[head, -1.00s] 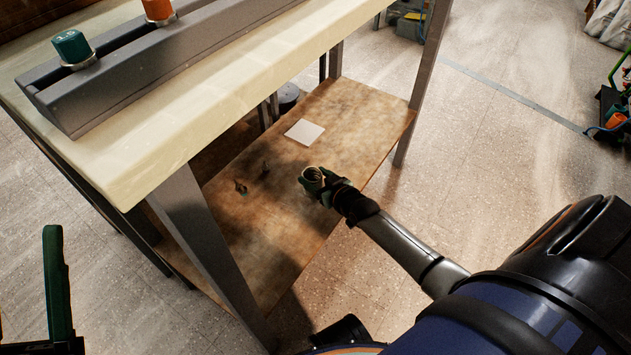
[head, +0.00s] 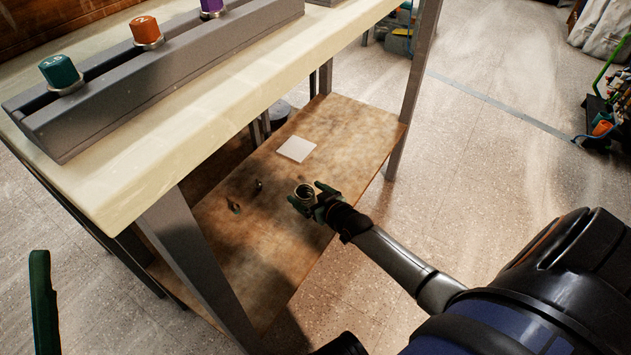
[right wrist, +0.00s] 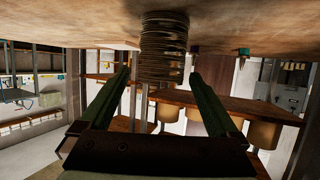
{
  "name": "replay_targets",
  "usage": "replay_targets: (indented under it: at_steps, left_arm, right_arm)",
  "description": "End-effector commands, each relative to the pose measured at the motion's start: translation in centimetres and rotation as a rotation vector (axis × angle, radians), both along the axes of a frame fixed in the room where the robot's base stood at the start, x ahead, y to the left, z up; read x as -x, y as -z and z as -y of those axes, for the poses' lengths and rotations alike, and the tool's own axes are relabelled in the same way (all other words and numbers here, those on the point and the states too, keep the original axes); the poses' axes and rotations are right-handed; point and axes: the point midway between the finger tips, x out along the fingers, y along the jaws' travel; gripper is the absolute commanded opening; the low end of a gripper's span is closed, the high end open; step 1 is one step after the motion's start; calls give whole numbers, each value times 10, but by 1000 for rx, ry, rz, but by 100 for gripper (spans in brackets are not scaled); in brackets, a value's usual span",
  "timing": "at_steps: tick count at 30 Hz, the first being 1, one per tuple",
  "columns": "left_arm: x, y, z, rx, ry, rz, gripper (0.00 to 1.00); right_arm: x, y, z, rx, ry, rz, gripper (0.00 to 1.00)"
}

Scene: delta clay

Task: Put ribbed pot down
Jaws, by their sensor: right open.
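The ribbed pot (head: 304,191) is a small round ribbed vessel with an open top. It stands upright on the lower wooden shelf (head: 340,130), near its front edge. My right gripper (head: 308,197) is open around it. In the right wrist view, which looks upside down, the pot (right wrist: 164,48) rests against the shelf surface, with one green finger on each side and gaps between. A white square (head: 296,149) lies flat on the shelf behind the pot. One green finger of my left gripper (head: 43,300) shows at the lower left; its opening is hidden.
Two small objects (head: 258,185) (head: 233,206) stand on the shelf left of the pot. The worktop (head: 250,85) overhangs the shelf and bears a grey rail (head: 150,85) with coloured knobs. A table leg (head: 190,250) stands at front left. Open floor lies at right.

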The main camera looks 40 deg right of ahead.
Motion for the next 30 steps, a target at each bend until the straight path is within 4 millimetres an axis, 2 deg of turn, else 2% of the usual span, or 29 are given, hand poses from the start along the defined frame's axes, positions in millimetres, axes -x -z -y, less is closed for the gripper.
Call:
replay_targets:
  at_steps: [5, 10, 18, 23, 30]
  left_arm:
    - [1, -19, -2, 7, 3, 3, 50]
    - [2, -42, -4, 25, 12, 10, 50]
    - [3, -62, -6, 31, 17, 17, 50]
    - [4, -67, -7, 24, 11, 28, 50]
    - [3, -68, -8, 34, 1, 32, 50]
  right_arm:
    - [23, -13, 0, -1, 0, -3, 96]
    - [56, -27, 0, -1, 0, -4, 96]
    - [98, -42, 0, 0, 0, -3, 96]
    - [109, -46, 0, -1, 0, -1, 96]
    - [111, -46, 0, -1, 0, 0, 96]
